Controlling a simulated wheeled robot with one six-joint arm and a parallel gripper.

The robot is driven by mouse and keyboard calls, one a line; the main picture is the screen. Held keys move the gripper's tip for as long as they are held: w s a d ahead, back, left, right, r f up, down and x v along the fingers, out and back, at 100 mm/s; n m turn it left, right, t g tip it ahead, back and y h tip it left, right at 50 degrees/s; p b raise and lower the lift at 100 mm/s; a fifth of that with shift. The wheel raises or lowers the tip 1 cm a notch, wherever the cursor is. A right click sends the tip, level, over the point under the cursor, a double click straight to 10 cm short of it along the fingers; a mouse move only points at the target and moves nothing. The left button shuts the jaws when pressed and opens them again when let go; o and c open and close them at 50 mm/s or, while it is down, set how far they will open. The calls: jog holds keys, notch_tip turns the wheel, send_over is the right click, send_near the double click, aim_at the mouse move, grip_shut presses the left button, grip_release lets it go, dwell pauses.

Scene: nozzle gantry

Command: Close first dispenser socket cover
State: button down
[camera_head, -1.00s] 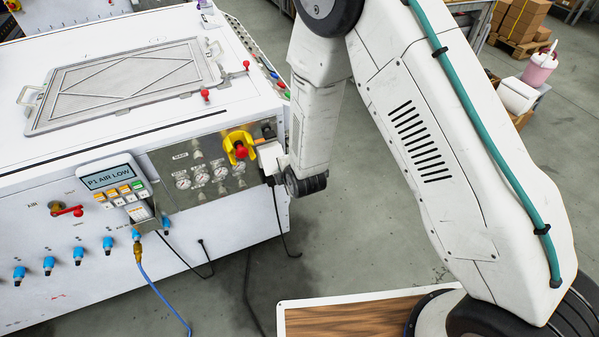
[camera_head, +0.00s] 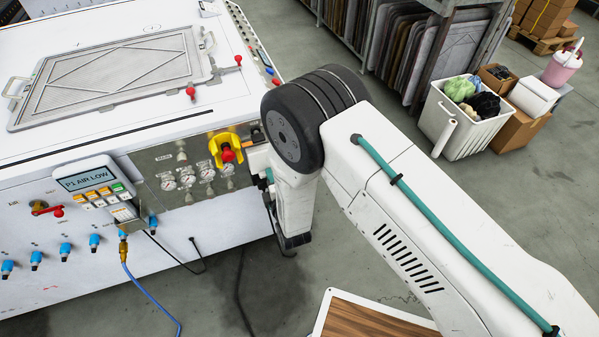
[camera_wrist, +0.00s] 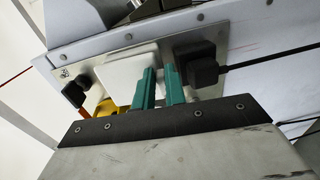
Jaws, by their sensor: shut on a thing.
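The white socket cover (camera_wrist: 128,68) stands at a metal plate on the machine's side in the wrist view, tilted in the picture. My gripper (camera_wrist: 159,88) has two teal fingers beside the cover's right edge, with a narrow gap between them. It is shut on the cover; the exact grip is partly hidden by the fingers. A black plug (camera_wrist: 203,70) with a cable sits just right of the fingers. In the head view the white machine (camera_head: 130,165) fills the left, and my arm hides most of the gripper and the socket.
The yellow-guarded red knob (camera_head: 227,154) is close left of my wrist; its yellow part also shows in the wrist view (camera_wrist: 106,107). Gauges and a display (camera_head: 88,180) lie further left. Cables hang down the machine's front. Bins (camera_head: 465,120) and racks stand at the back right.

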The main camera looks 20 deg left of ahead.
jog(key=shift+w+a+f+t+y, duration=0.2)
jog(key=shift+w+a+t+y, duration=0.15)
jog(key=shift+t+y, duration=0.25)
jog(key=c, duration=1.4)
grip_release()
jog(key=shift+c, duration=0.2)
jog(key=v, duration=0.7)
jog(key=shift+s+d, duration=0.25)
jog(key=shift+s, duration=0.05)
